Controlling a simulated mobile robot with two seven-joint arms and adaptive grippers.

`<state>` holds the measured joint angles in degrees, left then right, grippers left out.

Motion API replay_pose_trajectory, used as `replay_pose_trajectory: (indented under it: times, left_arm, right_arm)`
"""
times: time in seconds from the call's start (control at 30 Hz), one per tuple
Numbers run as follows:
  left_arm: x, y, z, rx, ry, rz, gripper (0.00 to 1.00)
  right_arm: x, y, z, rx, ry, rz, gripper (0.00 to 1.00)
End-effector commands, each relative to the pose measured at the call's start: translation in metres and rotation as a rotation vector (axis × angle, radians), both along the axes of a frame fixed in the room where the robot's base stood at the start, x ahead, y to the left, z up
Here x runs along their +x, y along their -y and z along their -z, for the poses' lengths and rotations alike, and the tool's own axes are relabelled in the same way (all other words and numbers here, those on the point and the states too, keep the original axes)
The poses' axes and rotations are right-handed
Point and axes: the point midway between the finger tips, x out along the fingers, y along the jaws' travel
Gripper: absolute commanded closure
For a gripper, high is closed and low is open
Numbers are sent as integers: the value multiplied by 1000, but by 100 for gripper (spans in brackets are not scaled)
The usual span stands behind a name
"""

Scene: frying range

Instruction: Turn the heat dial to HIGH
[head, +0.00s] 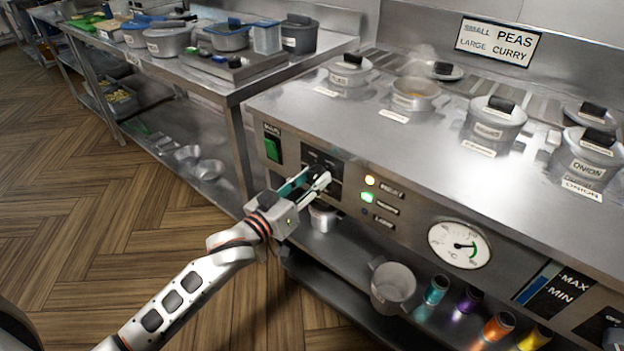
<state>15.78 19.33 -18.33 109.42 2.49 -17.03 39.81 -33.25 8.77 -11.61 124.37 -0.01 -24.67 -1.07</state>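The heat dial sits on a dark control panel (335,168) at the left of the range front. The dial itself is mostly hidden behind my gripper, and its pointer and the HIGH mark cannot be read. My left gripper (313,176) reaches this panel from below left, with its fingertips at the dial. The fingers stand a little apart with something dark between them. I cannot tell whether they press on the dial. My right gripper is not in view.
A green switch (272,149) is left of the panel. A yellow lamp (369,180) and a green lamp (367,197) glow to its right, with a round gauge (459,243) beyond. Lidded pots, including an onion pot (588,158), stand on the range top (420,140). A metal pot (393,286) is below.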

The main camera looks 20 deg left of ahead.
Motion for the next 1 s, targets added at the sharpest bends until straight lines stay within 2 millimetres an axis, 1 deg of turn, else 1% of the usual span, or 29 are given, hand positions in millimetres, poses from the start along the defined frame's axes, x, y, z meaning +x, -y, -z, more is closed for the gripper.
replay_pose_trajectory:
  times: [0.27, 0.47, 0.6, 0.73, 0.87, 1.0]
  left_arm:
    - [0, 0, 0, 6, 2, 0, 89]
    - [0, 0, -2, 52, 20, -1, 89]
    - [0, 0, -5, 125, 49, -1, 89]
    - [0, 0, -6, 222, 84, 0, 89]
    - [1, 0, -6, 336, 125, -1, 89]
    - [0, 0, -5, 460, 170, -1, 89]
  right_arm:
    - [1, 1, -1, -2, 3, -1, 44]
    - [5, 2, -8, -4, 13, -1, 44]
    - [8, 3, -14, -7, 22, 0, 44]
    - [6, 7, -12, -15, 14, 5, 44]
    - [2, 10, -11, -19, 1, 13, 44]
    - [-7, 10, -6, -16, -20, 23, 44]
